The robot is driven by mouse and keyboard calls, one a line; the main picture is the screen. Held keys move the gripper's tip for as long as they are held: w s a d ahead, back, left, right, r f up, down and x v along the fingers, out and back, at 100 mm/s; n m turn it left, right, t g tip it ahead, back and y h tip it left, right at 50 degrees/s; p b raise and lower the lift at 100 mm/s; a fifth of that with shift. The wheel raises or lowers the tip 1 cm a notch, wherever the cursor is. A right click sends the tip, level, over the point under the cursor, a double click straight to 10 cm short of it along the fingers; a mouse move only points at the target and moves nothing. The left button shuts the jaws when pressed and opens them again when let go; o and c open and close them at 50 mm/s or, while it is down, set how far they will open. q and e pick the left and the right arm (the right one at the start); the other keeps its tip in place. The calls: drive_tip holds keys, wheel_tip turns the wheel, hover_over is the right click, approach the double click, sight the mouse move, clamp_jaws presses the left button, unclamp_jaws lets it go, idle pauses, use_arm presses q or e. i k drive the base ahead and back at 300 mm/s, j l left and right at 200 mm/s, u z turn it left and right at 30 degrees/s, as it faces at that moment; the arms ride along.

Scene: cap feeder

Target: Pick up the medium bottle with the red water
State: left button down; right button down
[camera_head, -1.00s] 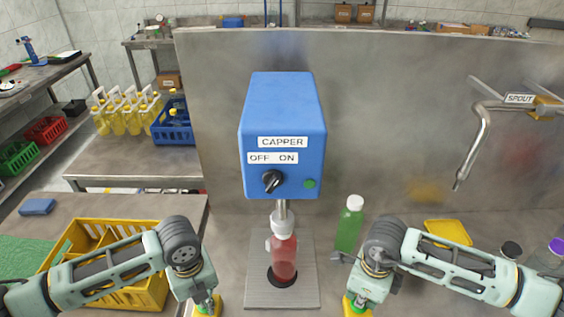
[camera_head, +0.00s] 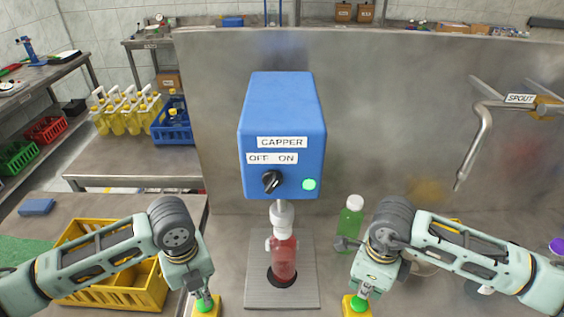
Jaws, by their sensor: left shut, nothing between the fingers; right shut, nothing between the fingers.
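The bottle with red water (camera_head: 284,262) stands upright under the capper (camera_head: 283,135), on the capper's metal base plate (camera_head: 268,297). A white cap sits at its top, below the capper's spindle. My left gripper (camera_head: 206,304) is low to the left of the plate, at a yellow box with a green button. My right gripper (camera_head: 357,303) is low to the right of the plate, at another yellow box with a green button. Both are shut and empty, apart from the bottle. The capper's knob is dark and its green lamp (camera_head: 309,184) is lit.
A bottle with green liquid (camera_head: 350,222) and a white cap stands behind my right arm. A yellow crate (camera_head: 128,287) is at the left, partly behind my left arm. The metal spout (camera_head: 478,140) juts from the back panel at the right.

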sight(283, 252)
drive_tip(key=k, duration=1)
